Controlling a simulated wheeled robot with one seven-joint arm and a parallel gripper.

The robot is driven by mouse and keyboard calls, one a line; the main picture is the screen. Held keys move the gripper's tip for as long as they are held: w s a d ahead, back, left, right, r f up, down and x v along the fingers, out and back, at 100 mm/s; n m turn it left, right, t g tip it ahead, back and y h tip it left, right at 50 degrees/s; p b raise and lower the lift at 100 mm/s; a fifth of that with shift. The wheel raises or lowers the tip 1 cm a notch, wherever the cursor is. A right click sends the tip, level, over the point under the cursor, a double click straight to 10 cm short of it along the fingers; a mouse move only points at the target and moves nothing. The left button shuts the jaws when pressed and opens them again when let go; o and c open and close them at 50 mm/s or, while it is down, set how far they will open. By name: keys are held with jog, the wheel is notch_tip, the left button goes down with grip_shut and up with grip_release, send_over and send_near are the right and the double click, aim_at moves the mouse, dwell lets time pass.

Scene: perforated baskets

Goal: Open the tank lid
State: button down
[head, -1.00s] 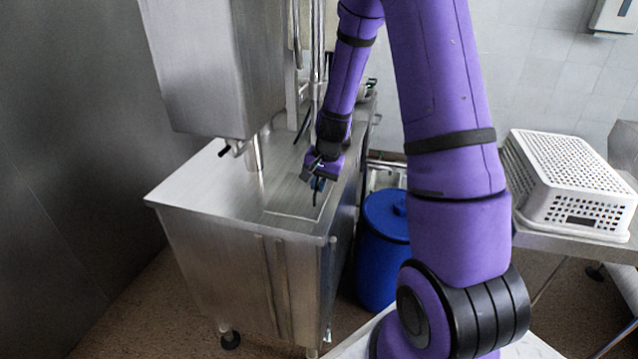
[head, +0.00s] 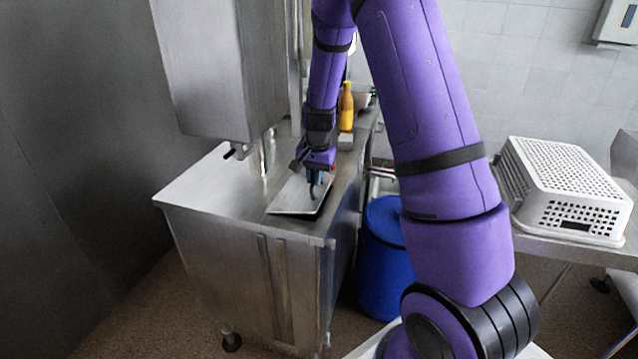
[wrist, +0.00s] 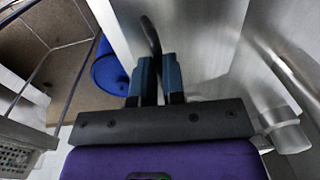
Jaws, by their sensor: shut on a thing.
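The tank is a steel cabinet (head: 225,235) with a flat top. Its lid (head: 290,207) is a rectangular steel panel in the top, near the front right corner, and looks slightly tilted, with its near edge showing above the surface. My gripper (head: 315,180) is over the lid, pointing down. In the wrist view my gripper (wrist: 158,85) has its blue fingers shut on a dark curved handle (wrist: 151,38). The fingers hide part of the handle.
A steel box (head: 205,70) and pipes rise above the tank's left and back. A yellow bottle (head: 346,108) stands at the back right of the top. A blue barrel (head: 385,255) stands right of the tank. A white perforated basket (head: 575,180) sits on a table further right.

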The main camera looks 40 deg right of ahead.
jog(key=shift+w+a+r, duration=0.25)
jog(key=shift+w+r, duration=0.1)
jog(key=shift+r, duration=0.1)
jog(key=w+a+r, duration=0.4)
jog(key=w, duration=0.1)
jog(key=shift+w+a, duration=0.25)
jog(key=shift+a, duration=0.15)
jog(key=c, duration=1.2)
grip_release()
jog(key=shift+w, duration=0.1)
jog(key=shift+r, duration=0.15)
